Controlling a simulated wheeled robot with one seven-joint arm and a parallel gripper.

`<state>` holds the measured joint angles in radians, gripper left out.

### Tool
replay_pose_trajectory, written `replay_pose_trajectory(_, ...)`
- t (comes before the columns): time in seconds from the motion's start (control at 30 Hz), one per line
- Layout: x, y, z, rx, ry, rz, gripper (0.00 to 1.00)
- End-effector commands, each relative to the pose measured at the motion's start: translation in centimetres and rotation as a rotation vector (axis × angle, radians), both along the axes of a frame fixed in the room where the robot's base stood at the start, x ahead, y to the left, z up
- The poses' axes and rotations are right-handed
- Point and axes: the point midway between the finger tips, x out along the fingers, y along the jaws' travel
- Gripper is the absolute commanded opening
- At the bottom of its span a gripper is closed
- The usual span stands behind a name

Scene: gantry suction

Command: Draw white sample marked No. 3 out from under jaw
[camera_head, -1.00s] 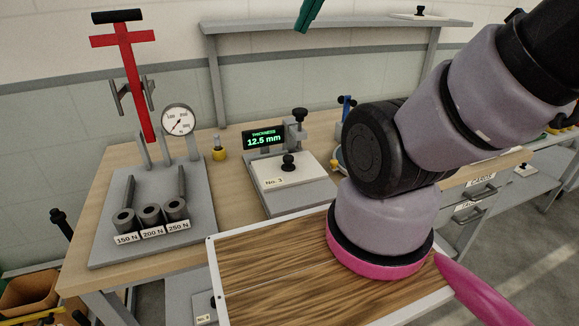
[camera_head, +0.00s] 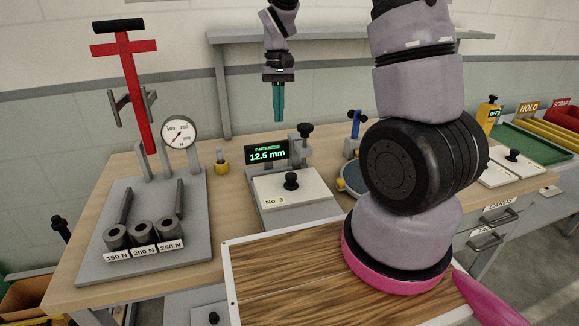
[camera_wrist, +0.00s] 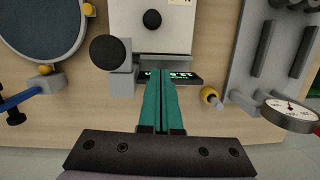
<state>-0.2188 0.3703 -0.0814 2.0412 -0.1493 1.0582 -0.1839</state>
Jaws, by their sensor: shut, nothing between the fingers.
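The white sample marked No. 3 (camera_head: 272,190) lies flat on the grey base of the thickness gauge (camera_head: 318,214), its back edge at the jaw (camera_head: 302,150). A black knob (camera_head: 291,181) stands on the sample. The gauge display (camera_head: 267,154) reads 12.5 mm. My gripper (camera_head: 279,118), with teal fingers, is shut and empty, pointing down above and behind the display, apart from the sample. In the wrist view my fingers (camera_wrist: 160,74) overlap the display (camera_wrist: 183,78), and the sample (camera_wrist: 180,40) shows at the top. The exact contact between jaw and sample is unclear.
On the left stands a press with a red lever (camera_head: 138,85), a dial (camera_head: 179,132) and several grey weights. A yellow-based item (camera_head: 221,163) is left of the gauge. A round blue-grey plate (camera_head: 350,188) is partly hidden by my arm. A shelf (camera_head: 350,36) runs behind.

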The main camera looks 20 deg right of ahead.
Motion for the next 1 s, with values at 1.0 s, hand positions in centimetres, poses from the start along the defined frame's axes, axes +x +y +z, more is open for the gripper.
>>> replay_pose_trajectory(1.0, -4.0, 0.8, -15.6, -0.039, 0.113, 0.06, 0.0)
